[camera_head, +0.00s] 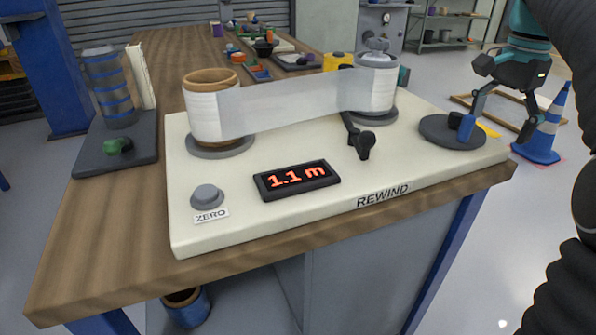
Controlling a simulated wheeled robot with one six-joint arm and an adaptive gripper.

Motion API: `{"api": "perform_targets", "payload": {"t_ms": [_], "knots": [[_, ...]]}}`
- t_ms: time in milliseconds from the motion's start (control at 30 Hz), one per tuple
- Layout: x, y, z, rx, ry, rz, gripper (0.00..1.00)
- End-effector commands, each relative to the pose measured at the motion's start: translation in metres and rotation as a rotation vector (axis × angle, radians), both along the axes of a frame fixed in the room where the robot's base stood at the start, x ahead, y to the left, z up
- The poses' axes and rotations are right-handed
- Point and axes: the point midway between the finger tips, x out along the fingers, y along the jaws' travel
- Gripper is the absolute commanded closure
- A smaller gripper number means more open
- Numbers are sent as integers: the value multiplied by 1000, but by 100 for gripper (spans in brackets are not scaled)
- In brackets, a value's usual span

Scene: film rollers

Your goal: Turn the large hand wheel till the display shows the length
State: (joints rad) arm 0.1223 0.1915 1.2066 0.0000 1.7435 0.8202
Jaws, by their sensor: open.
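The large hand wheel (436,134) is a flat dark grey disc on the right end of the cream panel (420,170). A small dark knob (455,119) stands on it. My gripper (496,127) hangs over the wheel's right side with its fingers spread. Its left blue fingertip is close beside the knob; I cannot tell whether they touch. The display (297,180) reads 1.1 m in red. Translucent film (290,101) runs between the left roller (204,112) and the right roller (375,85).
A black crank lever (359,138) sits before the right roller. A grey ZERO button (207,195) is at front left, and a REWIND label (383,196) is on the front edge. A blue cone (543,130) stands on the floor at right. A striped roll (111,88) stands left.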

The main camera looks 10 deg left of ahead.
Motion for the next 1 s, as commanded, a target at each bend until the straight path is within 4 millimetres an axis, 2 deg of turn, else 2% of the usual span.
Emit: {"api": "perform_targets", "payload": {"t_ms": [1000], "knots": [[1, 0, 65, 0, -1, 0, 6]]}}
